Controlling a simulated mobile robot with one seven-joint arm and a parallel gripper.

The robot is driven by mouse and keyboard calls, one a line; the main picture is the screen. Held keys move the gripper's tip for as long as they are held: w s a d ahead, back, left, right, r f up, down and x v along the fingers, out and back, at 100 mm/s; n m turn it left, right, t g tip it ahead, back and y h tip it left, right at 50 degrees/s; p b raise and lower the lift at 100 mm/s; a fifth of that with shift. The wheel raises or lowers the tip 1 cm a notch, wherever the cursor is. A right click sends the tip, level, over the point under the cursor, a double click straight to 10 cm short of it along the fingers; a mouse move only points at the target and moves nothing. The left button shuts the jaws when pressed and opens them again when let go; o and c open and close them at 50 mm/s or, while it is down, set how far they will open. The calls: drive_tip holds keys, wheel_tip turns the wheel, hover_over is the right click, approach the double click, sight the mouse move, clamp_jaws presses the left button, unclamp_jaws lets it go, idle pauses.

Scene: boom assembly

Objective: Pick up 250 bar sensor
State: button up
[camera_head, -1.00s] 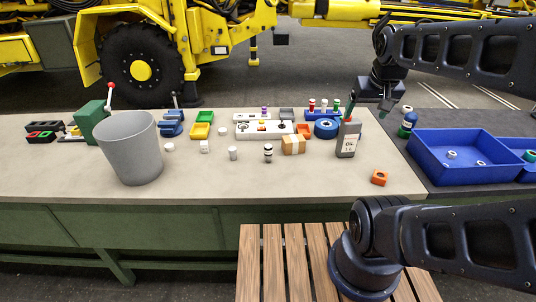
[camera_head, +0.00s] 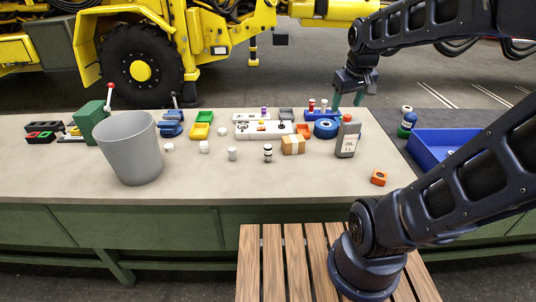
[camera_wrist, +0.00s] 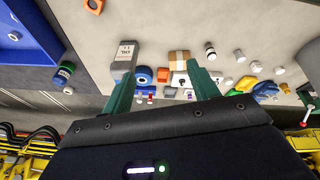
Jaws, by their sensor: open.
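My gripper (camera_head: 348,101) is open and empty above the back right of the table, over the right end of a blue rack (camera_head: 318,116). Two upright pieces with red tops (camera_head: 312,104) show in the rack; its right end is partly hidden by a green finger. No pressure label is readable, so I cannot tell which piece is the 250 bar sensor. In the wrist view the two green fingers (camera_wrist: 162,75) are spread wide, with the rack (camera_wrist: 147,92) beyond and between them, mostly hidden by the gripper body.
A grey oil can (camera_head: 347,138) and a blue tape roll (camera_head: 326,129) stand just in front of the rack. A cardboard box (camera_head: 293,145), a grey bin (camera_head: 131,148) and several small cylinders occupy the table. A blue tray (camera_head: 437,147) lies right.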

drive_tip(key=w+a+f+n+g, duration=0.1)
drive_tip(key=w+a+f+n, duration=0.3)
drive_tip(key=w, duration=0.3)
drive_tip(key=n+g, duration=0.3)
drive_tip(key=n, duration=0.7)
approach(268, 146)
drive_tip(key=shift+s+d+f, duration=0.2)
drive_tip(key=shift+s+f, duration=0.1)
drive_tip(key=shift+s, duration=0.15)
drive_tip(key=shift+a+f, duration=0.3)
drive_tip(key=shift+f, duration=0.3)
wheel_tip(268, 146, down, 5)
drive_tip(key=shift+w+f, duration=0.1)
drive_tip(key=shift+w+d+f, duration=0.1)
drive_tip(key=shift+f, duration=1.15)
drive_tip(key=shift+w+f, duration=0.15)
drive_tip(key=shift+f, duration=1.15)
drive_tip(key=c, duration=1.2)
drive_tip(key=shift+o, duration=0.2)
